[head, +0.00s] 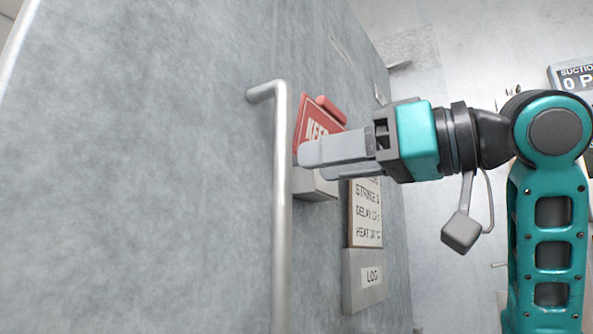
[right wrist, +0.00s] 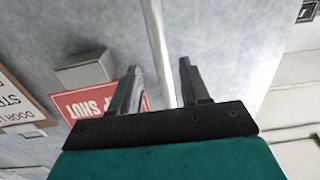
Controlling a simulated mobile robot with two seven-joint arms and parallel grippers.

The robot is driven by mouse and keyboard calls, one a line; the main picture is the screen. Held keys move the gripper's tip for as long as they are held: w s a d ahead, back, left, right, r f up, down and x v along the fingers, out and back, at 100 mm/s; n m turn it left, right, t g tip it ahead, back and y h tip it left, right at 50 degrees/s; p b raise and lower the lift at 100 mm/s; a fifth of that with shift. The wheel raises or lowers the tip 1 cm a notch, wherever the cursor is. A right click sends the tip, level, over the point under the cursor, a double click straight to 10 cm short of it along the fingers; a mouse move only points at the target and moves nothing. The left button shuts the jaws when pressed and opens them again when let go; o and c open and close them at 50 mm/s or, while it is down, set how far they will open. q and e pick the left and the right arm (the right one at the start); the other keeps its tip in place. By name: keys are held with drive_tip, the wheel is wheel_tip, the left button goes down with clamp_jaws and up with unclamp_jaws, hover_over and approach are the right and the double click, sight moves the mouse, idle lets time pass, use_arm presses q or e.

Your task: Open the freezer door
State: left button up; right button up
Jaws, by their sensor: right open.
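The freezer door (head: 150,180) is a large mottled grey panel filling the left of the head view. A long pale metal bar handle (head: 283,230) runs upright on it, bent in to the door at the top. My right gripper (head: 304,160) is open and empty, its fingers pointing left, with the tips right beside the bar's upper part. In the right wrist view the handle (right wrist: 154,30) lines up in the gap between the two fingertips (right wrist: 158,72). I cannot tell whether the tips touch it. My left gripper is not in view.
A red sign (head: 318,118), a small grey box (head: 315,186), a text board (head: 366,215) and a LOG holder (head: 364,280) sit right of the handle, partly behind my right gripper. A dark display (head: 573,78) hangs at the far right. The door left of the handle is bare.

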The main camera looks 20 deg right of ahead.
drive_tip(key=v, duration=0.6)
drive_tip(key=shift+s+d+b, duration=0.2)
drive_tip(key=shift+s+b, duration=0.1)
